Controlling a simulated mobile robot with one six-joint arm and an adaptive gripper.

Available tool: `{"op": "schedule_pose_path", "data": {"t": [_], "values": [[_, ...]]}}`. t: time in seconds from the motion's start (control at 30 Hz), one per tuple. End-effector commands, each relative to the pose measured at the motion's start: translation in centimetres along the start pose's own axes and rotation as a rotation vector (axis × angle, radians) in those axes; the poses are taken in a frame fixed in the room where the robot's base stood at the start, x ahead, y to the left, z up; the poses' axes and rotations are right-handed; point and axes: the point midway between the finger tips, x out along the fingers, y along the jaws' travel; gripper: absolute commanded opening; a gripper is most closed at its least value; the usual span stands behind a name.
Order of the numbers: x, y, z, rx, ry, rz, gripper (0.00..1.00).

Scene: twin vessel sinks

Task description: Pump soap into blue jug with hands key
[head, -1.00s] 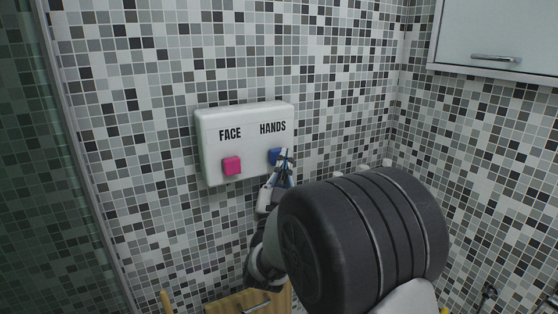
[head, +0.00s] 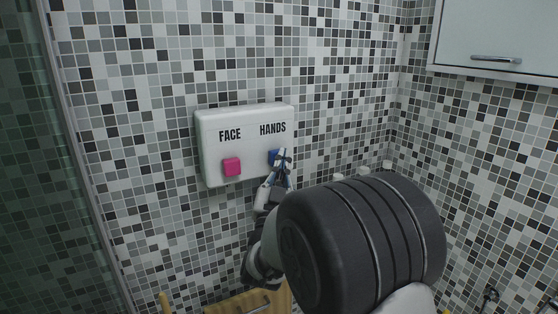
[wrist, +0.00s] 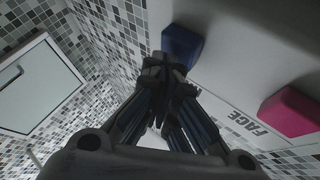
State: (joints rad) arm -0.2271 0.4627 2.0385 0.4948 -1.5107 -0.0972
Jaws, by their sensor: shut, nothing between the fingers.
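A white soap dispenser (head: 247,150) is fixed to the tiled wall, labelled FACE and HANDS. The pink key (head: 232,167) sits under FACE and the blue key (head: 272,154) under HANDS. My gripper (head: 281,153) is shut and empty, its fingertips at the blue key and partly covering it in the head view. In the wrist view the fingertips (wrist: 167,68) are right by the blue key (wrist: 183,46); I cannot tell whether they touch it. The pink key (wrist: 291,112) is clear to the right. No blue jug shows in either view; the space below the dispenser is largely hidden by my arm.
A pale wall cabinet (head: 496,38) with a metal handle hangs at the upper right. A wooden piece (head: 243,303) with a metal handle shows at the bottom edge. A greenish panel (head: 75,170) stands at the left. The wall left of the dispenser is clear.

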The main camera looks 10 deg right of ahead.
Motion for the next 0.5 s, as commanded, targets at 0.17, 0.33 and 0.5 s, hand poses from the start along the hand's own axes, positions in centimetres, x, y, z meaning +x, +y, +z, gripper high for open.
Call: {"op": "schedule_pose_path", "data": {"t": [0.17, 0.33, 0.5], "values": [[0.13, -0.13, 0.20, 0.000, -0.002, 0.000, 0.00], [0.28, -0.24, 0.31, 0.000, -0.002, -0.001, 0.00], [0.43, -0.35, 0.41, 0.000, -0.002, -0.001, 0.00]]}}
